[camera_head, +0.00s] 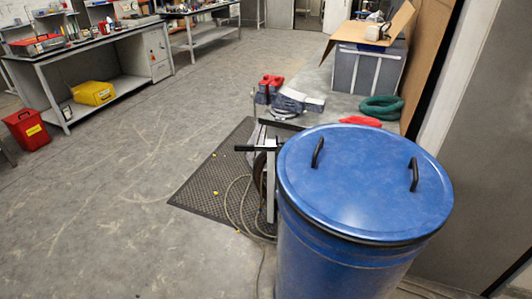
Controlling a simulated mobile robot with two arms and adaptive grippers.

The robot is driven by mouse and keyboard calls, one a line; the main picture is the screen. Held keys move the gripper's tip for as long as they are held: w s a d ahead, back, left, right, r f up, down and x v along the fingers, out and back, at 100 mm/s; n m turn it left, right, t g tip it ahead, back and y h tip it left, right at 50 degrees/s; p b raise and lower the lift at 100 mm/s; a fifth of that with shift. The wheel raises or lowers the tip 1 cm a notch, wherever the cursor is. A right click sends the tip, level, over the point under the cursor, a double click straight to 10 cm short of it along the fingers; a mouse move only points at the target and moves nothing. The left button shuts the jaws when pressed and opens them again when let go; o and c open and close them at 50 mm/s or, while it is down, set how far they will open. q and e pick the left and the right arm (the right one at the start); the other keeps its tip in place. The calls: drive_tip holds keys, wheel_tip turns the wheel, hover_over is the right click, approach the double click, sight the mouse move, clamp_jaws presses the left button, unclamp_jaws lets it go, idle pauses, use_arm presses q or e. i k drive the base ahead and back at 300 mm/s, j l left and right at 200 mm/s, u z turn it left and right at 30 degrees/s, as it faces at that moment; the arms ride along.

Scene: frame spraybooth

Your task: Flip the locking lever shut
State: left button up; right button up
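A large blue drum (335,265) stands upright at the lower right. Its round blue lid (365,190) lies on top and has two black handles. A dark band (400,240) runs around the lid's lower edge. At the drum's left side, a black bar-like handle (255,148) sticks out to the left on a pale upright metal piece (270,188). I cannot tell whether this is the locking lever or part of equipment behind the drum. Neither of my grippers is in view.
A dark perforated mat (205,195) with a loose hose (235,205) lies left of the drum. A workbench (95,55) is far left. The left floor is largely clear.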

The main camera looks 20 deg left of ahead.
sight(270, 145)
drive_tip(key=k+z, duration=0.25)
drive_tip(key=z, duration=0.15)
drive_tip(key=k+l+z, duration=0.15)
drive_tip(key=z, duration=0.2)
drive_tip(key=j+z, duration=0.1)
drive_tip(key=z, duration=0.75)
drive_tip(key=j+z, duration=0.15)
drive_tip(key=z, duration=0.7)
drive_tip(key=k+j+z, duration=0.1)
drive_tip(key=z, duration=0.35)
drive_tip(key=k+j, duration=0.25)
drive_tip(key=j, duration=0.4)
drive_tip(key=k+j, duration=0.3)
drive_tip(key=j, duration=0.35)
drive_tip(key=k+j, duration=0.25)
drive_tip(key=j, duration=0.4)
drive_tip(key=k+j, duration=0.3)
drive_tip(key=j, duration=0.3)
drive_tip(key=k+j+z, duration=0.1)
drive_tip(key=k+j, duration=0.15)
drive_tip(key=j, duration=0.4)
drive_tip(key=k+j, duration=0.3)
drive_tip(key=j, duration=0.35)
drive_tip(key=k+j, duration=0.3)
drive_tip(key=j, duration=0.3)
drive_tip(key=k+j, duration=0.3)
drive_tip(key=j, duration=0.35)
